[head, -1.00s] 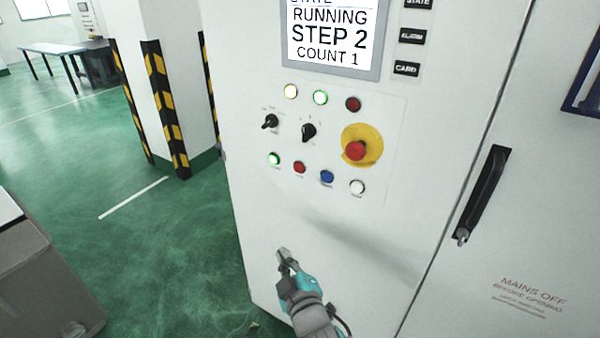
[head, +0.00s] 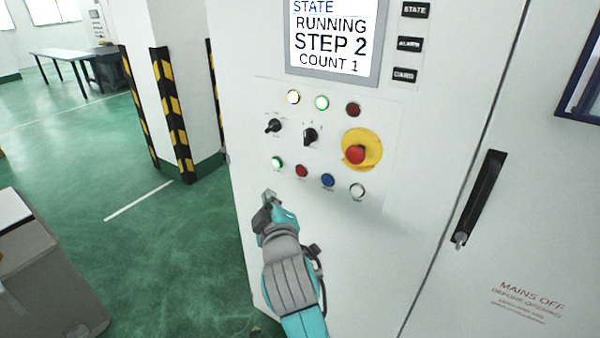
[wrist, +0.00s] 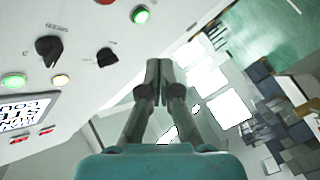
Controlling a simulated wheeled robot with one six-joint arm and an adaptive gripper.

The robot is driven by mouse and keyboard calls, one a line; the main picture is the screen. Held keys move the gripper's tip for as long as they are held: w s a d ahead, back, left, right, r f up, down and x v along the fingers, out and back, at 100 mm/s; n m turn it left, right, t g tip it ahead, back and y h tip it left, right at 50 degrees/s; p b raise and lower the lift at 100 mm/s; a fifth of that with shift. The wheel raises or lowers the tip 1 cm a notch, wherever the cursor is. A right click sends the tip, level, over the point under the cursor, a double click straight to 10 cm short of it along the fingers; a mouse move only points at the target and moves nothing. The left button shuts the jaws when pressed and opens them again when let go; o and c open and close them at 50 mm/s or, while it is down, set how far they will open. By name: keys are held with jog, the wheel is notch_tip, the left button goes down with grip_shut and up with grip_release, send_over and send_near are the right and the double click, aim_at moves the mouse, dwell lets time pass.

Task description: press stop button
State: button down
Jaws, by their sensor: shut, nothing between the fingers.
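A small round red button (head: 301,171) sits in the panel's lower row, between a lit green button (head: 277,163) and a blue button (head: 327,180). Its label is too small to read. A large red mushroom button (head: 355,155) on a yellow round plate is further right. My gripper (head: 268,194) is shut and empty, below and left of the red button and apart from it. In the wrist view, the shut fingertips (wrist: 159,68) point past the panel, the green button (wrist: 140,14) is above them, and the red button (wrist: 105,2) is cut by the top edge.
Two black selector knobs (head: 273,126) (head: 310,136) and a row of lamps lie above the lower buttons. A white button (head: 357,190) ends the row. The screen (head: 331,40) reads RUNNING, STEP 2, COUNT 1. A black door handle (head: 482,198) sticks out at right.

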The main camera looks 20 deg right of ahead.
aim_at(301, 171)
jog(key=shift+d, duration=0.15)
jog(key=shift+w+d, duration=0.85)
jog(key=shift+d, duration=0.3)
jog(key=shift+w+d, duration=0.85)
jog(key=shift+d, duration=0.3)
jog(key=shift+w+d, duration=0.85)
jog(key=shift+d, duration=0.3)
jog(key=shift+w+d, duration=0.25)
jog(key=shift+d, duration=0.1)
jog(key=shift+w+d, duration=0.25)
jog(key=shift+d, duration=0.1)
jog(key=shift+s+a, duration=0.5)
jog(key=shift+a, duration=0.2)
